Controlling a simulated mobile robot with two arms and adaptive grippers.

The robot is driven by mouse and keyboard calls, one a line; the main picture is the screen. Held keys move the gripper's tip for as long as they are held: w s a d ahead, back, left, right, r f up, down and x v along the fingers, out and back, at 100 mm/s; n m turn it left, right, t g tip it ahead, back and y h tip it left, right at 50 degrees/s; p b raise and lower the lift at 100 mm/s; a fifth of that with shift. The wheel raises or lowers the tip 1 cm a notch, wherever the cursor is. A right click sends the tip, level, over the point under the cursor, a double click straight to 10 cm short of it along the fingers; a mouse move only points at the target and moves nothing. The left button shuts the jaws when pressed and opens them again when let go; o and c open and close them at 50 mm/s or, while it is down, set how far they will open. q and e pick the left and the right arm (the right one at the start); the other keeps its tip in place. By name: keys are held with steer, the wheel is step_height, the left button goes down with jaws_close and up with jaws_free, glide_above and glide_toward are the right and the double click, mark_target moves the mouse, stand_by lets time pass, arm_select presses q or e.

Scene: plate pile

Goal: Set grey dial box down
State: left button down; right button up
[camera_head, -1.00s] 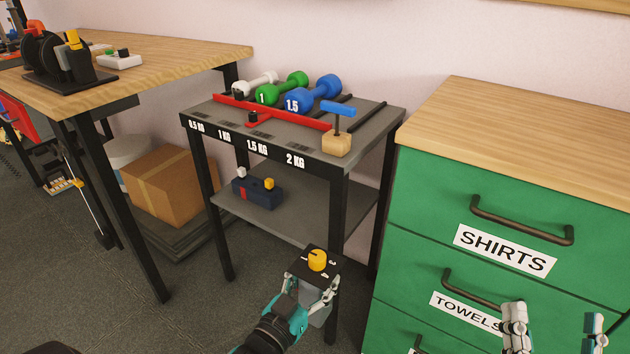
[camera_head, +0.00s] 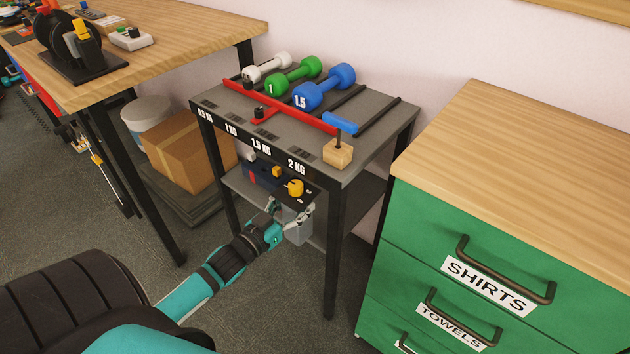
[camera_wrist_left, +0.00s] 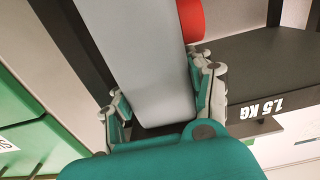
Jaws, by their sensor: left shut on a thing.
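The grey dial box (camera_head: 300,229), with a black top and a yellow dial (camera_head: 295,188), is in my left gripper (camera_head: 290,212). The gripper is shut on its sides and holds it at the front of the rack's lower shelf (camera_head: 240,188). I cannot tell whether the box touches the shelf. In the left wrist view, the box's pale grey side (camera_wrist_left: 138,55) is between the fingers (camera_wrist_left: 160,100). My right gripper is out of view.
A dark blue box (camera_head: 258,172) sits on the lower shelf behind the dial box, partly hidden. Dumbbells (camera_head: 324,88) and a wooden block (camera_head: 338,153) are on the rack's top. A green drawer cabinet (camera_head: 430,235) stands to the right.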

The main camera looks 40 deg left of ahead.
arm_select(q)
steer(key=w, duration=0.3)
steer(key=w+a+b, duration=0.1)
steer(key=w, duration=0.1)
steer(key=shift+f, duration=0.2)
steer(key=w+a+f+b, duration=0.1)
steer(key=w+f+b, duration=0.2)
steer(key=w, duration=0.4)
steer(key=shift+w+f, duration=0.2)
steer(key=shift+f, duration=0.35)
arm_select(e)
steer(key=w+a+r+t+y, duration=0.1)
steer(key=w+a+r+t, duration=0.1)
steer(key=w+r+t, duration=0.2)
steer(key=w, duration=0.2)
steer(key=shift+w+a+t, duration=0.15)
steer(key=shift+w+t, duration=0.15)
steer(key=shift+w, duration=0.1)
arm_select(q)
steer(key=shift+f, duration=0.1)
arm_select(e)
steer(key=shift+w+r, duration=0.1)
arm_select(q)
steer(key=c, duration=0.5)
jaws_free()
steer(key=shift+f, duration=0.1)
